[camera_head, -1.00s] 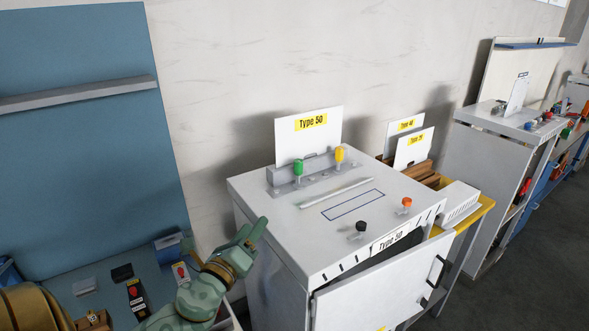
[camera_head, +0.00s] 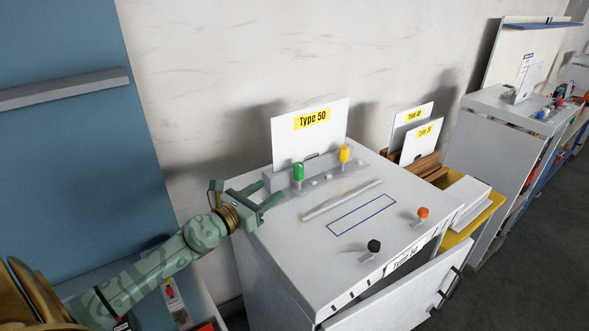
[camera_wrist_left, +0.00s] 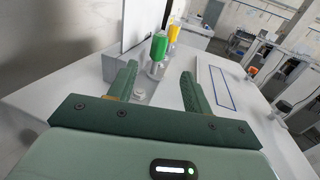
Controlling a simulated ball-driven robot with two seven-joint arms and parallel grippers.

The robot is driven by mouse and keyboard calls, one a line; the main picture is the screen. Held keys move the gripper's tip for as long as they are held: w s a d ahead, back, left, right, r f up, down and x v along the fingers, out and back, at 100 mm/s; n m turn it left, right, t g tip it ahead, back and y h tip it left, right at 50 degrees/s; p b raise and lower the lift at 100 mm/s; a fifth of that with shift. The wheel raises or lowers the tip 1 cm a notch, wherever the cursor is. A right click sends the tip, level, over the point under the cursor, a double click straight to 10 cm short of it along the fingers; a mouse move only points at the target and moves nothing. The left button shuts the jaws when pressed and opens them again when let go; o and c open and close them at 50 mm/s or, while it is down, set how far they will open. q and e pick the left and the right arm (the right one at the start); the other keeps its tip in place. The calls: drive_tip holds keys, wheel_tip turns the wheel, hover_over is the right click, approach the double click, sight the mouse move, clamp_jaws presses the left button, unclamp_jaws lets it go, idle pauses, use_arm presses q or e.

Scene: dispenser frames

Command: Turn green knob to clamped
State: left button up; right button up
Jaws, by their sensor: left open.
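The green knob (camera_head: 299,171) stands upright on a grey fixture at the back of the white cabinet top (camera_head: 300,241). A yellow knob (camera_head: 345,153) stands to its right. My left gripper (camera_head: 268,202) is open and empty at the cabinet's left edge, to the left of and in front of the green knob, apart from it. In the left wrist view the green knob (camera_wrist_left: 158,47) shows ahead, beyond the two open fingertips (camera_wrist_left: 159,78), with the yellow knob (camera_wrist_left: 173,35) just behind. My right gripper is not in view.
A white "Type 50" sign (camera_head: 310,136) stands behind the knobs. A thin light rod (camera_head: 341,200) lies in front of them. A black knob (camera_head: 374,246) and an orange knob (camera_head: 423,212) stand near the front. The cabinet door (camera_head: 405,302) hangs open.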

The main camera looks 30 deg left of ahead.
sight(295, 173)
use_arm(q)
drive_tip(key=w, duration=0.3)
drive_tip(key=w+d+b, duration=0.1)
drive_tip(key=w, duration=0.7)
drive_tip(key=shift+d+f+b, duration=0.15)
drive_tip(key=shift+d+b, duration=0.05)
drive_tip(key=shift+b, duration=0.1)
drive_tip(key=shift+w, duration=0.5)
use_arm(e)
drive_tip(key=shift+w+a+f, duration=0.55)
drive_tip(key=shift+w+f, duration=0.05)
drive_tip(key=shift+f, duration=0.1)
use_arm(q)
drive_tip(key=shift+c, duration=0.3)
drive_tip(key=c, duration=0.9)
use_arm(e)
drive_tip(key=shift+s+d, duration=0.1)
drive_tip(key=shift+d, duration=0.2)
